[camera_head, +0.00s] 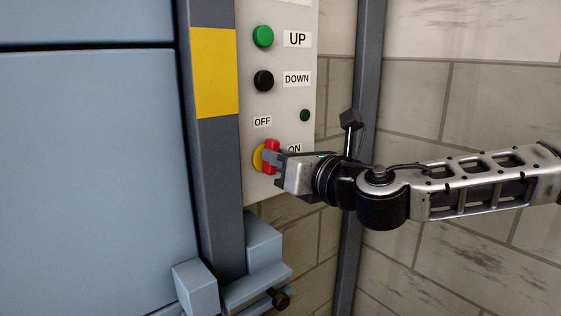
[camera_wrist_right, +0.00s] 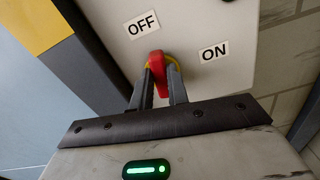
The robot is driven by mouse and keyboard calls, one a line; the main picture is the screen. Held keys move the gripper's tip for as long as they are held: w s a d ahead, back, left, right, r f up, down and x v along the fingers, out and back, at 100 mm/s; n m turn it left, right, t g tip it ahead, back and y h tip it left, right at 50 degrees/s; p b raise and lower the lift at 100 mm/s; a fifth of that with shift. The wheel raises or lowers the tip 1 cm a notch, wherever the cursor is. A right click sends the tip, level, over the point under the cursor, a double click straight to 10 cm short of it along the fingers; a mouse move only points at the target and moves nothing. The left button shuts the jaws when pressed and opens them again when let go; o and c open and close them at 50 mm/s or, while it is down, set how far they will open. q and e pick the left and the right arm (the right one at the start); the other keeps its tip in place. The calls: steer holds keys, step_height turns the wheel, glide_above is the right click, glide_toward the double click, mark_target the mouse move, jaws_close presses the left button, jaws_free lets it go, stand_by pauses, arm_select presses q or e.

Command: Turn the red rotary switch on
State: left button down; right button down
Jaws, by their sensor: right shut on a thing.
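The red rotary switch (camera_head: 272,149) sits on a yellow round base (camera_head: 258,158) low on the light grey control panel. The OFF label (camera_head: 262,121) is above it and the ON label (camera_head: 294,149) is to its right, partly covered by my right gripper. My right gripper (camera_head: 270,160) has its fingers shut on the red handle. In the right wrist view the red handle (camera_wrist_right: 157,66) stands between the two dark fingers, and the OFF label (camera_wrist_right: 142,24) and ON label (camera_wrist_right: 214,51) show clear. The handle looks roughly upright in the head view. My left gripper is not in view.
A green UP button (camera_head: 263,36), a black DOWN button (camera_head: 264,80) and a small dark green light or button (camera_head: 305,115) are on the panel above. A grey post with a yellow patch (camera_head: 215,72) stands left of it. A block wall (camera_head: 450,100) is behind.

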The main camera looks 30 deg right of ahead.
arm_select(q)
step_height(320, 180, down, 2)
steer(key=b, duration=0.5)
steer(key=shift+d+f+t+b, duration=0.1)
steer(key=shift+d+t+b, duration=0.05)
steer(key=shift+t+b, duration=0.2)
arm_select(e)
steer(key=m, duration=1)
steer(key=d+f+m, duration=0.1)
steer(key=m, duration=0.5)
steer(key=shift+m, duration=0.3)
steer(key=c, duration=1.4)
jaws_free()
steer(key=shift+w, duration=0.1)
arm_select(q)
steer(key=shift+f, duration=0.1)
arm_select(e)
steer(key=shift+o, duration=0.2)
steer(key=shift+f, duration=0.1)
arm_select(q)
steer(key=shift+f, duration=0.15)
